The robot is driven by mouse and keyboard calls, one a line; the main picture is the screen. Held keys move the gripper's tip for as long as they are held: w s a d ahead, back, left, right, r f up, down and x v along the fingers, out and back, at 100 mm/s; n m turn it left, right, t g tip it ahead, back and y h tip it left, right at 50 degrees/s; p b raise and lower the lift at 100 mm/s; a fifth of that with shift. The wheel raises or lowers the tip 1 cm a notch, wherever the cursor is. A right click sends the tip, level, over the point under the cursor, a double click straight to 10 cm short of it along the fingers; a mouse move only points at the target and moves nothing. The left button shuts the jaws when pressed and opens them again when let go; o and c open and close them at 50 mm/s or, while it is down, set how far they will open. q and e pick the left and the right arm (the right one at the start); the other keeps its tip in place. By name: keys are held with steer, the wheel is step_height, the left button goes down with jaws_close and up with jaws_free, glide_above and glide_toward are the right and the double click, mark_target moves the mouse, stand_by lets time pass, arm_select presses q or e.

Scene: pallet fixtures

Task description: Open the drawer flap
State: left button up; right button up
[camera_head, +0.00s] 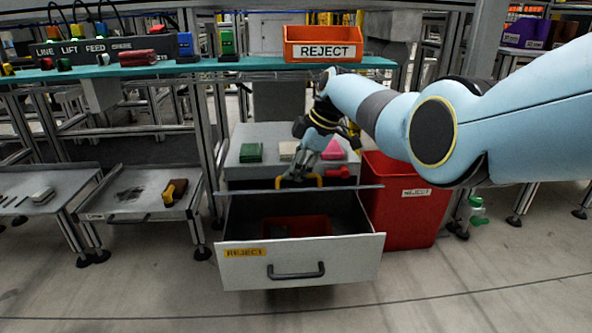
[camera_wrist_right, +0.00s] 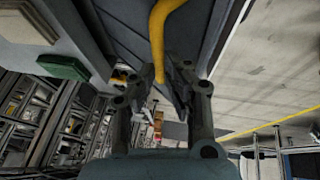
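The drawer (camera_head: 340,253) is pulled out under the bench and shows a yellow REJECT label and a dark front handle. A thin grey flap (camera_head: 355,187) shows nearly edge-on across its top, with a yellow handle (camera_head: 314,177). My right gripper (camera_head: 299,176) is at this handle. In the right wrist view the yellow handle (camera_wrist_right: 157,40) runs down between the fingers of my right gripper (camera_wrist_right: 162,82), which sit close on both sides of it. Their contact is partly hidden. A red tray (camera_head: 295,226) lies inside the drawer. My left gripper is out of view.
Green (camera_head: 251,151), white and pink blocks lie on the grey surface behind the flap. A red REJECT bin (camera_head: 405,215) stands right of the drawer. An orange REJECT bin (camera_head: 323,43) is on the bench above. Low trays stand left. The floor in front is clear.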

steer(key=shift+o, duration=1)
steer(key=v, duration=1.2)
